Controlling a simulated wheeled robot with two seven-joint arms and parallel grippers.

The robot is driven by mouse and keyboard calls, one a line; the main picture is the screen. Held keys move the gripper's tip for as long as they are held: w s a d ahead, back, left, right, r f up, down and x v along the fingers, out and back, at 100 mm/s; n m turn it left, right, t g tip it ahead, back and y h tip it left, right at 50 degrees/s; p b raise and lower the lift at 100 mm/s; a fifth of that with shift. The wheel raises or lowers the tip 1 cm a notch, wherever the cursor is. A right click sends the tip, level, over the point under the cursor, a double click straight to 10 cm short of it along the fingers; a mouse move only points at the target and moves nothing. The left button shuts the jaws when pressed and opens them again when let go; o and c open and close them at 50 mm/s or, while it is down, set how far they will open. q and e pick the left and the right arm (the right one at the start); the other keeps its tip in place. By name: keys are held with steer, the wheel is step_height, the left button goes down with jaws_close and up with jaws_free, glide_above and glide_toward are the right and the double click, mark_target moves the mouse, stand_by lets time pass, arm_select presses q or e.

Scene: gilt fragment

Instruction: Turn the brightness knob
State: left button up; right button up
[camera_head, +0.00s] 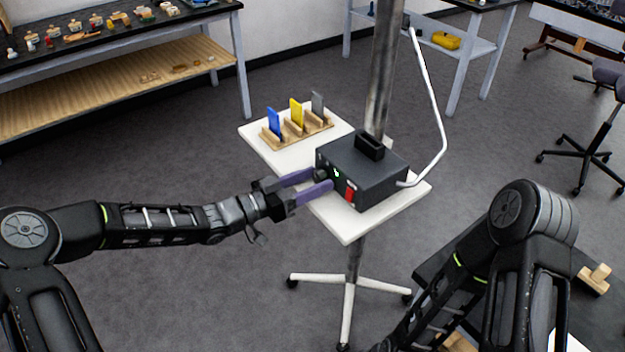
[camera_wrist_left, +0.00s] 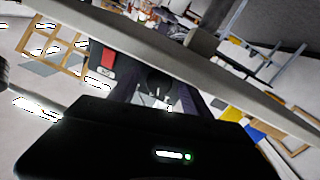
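A black box (camera_head: 368,170) stands on a small white table (camera_head: 262,140). Its front has a dark round knob (camera_head: 321,175), a green light (camera_head: 337,174) and a red switch (camera_head: 350,193). My left gripper (camera_head: 322,179) has its two purple fingers apart, one on each side of the knob, near the box front. In the left wrist view the dark knob (camera_wrist_left: 156,83) shows between the spread fingers, and the red switch (camera_wrist_left: 107,62) is beside them. Contact with the knob cannot be made out. My right arm is at lower right; its gripper is out of view.
A wooden rack (camera_head: 297,131) with blue, yellow and grey plates stands on the white table behind the left gripper. A metal post (camera_head: 381,70) rises behind the box, and a bent white tube (camera_head: 438,110) is at its right. Workbenches stand farther back.

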arm_select(q)
jaws_close()
steer(key=shift+f+b, duration=0.15)
steer(key=shift+b, duration=0.25)
steer(key=m+b, duration=0.3)
steer(key=b, duration=0.1)
steer(key=shift+f, duration=0.15)
steer(key=shift+m, duration=0.5)
steer(key=shift+r, duration=0.3)
steer(key=shift+o, duration=0.2)
jaws_free()
steer(key=v, duration=0.7)
steer(key=shift+s+a+b, duration=0.25)
steer(key=shift+a+b, duration=0.1)
